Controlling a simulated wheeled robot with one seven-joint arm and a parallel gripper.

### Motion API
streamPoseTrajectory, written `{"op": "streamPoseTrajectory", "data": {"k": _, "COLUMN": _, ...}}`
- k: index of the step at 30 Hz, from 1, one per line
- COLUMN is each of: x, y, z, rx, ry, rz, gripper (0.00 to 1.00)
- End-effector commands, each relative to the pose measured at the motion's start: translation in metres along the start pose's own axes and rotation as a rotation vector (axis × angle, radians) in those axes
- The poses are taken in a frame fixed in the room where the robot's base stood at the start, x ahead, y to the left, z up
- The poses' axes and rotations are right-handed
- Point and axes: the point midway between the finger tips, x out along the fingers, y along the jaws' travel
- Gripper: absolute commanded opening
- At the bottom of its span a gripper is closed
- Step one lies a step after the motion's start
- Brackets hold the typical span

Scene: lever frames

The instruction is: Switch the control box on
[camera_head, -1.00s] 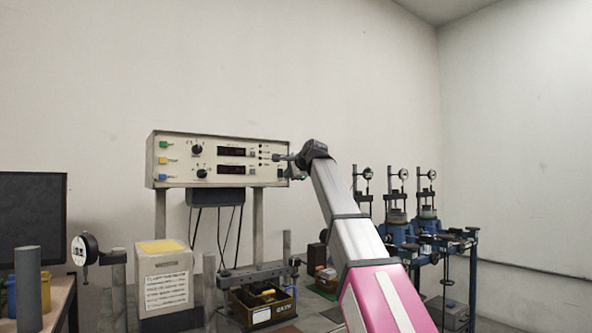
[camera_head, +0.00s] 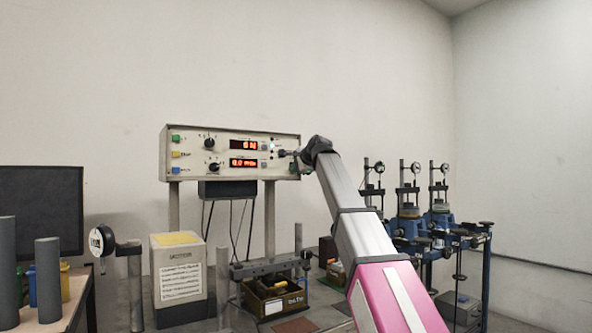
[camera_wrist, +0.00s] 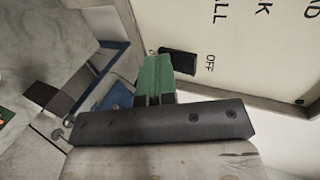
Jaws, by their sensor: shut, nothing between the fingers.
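The control box (camera_head: 193,143) is a long pale panel raised on posts in the head view. Its two displays (camera_head: 243,162) glow red-orange, and a small light shows near its right side. My gripper (camera_head: 286,154) is at the right end of the panel's front. In the wrist view my gripper (camera_wrist: 154,75) has its green fingers together, with nothing seen between them. A black switch (camera_wrist: 180,63) on the panel is right beside the fingertips, with the word OFF near it. I cannot tell whether the fingers touch it, and they may hide part of it.
Blue test stands with dial gauges (camera_head: 408,215) stand to the right of my arm. Below the box are a crate (camera_head: 272,300) and a pale block with a yellow top (camera_head: 178,270). A dark monitor (camera_head: 40,212) stands at the left. The wall above is clear.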

Motion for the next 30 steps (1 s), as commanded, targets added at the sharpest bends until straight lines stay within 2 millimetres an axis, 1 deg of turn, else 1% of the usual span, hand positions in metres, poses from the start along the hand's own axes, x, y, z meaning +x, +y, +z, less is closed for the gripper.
{"op": "streamPoseTrajectory", "data": {"k": 5, "x": 0.000, "y": -0.003, "z": 0.000, "rx": 0.000, "ry": 0.000, "rz": 0.000, "gripper": 0.00}}
{"op": "streamPoseTrajectory", "data": {"k": 15, "x": -0.005, "y": -0.016, "z": 0.000, "rx": 0.000, "ry": 0.000, "rz": -0.003, "gripper": 0.00}}
{"op": "streamPoseTrajectory", "data": {"k": 26, "x": -0.006, "y": -0.016, "z": 0.000, "rx": 0.001, "ry": 0.000, "rz": -0.002, "gripper": 0.00}}
{"op": "streamPoseTrajectory", "data": {"k": 30, "x": -0.013, "y": -0.014, "z": -0.002, "rx": 0.000, "ry": 0.000, "rz": -0.002, "gripper": 0.00}}
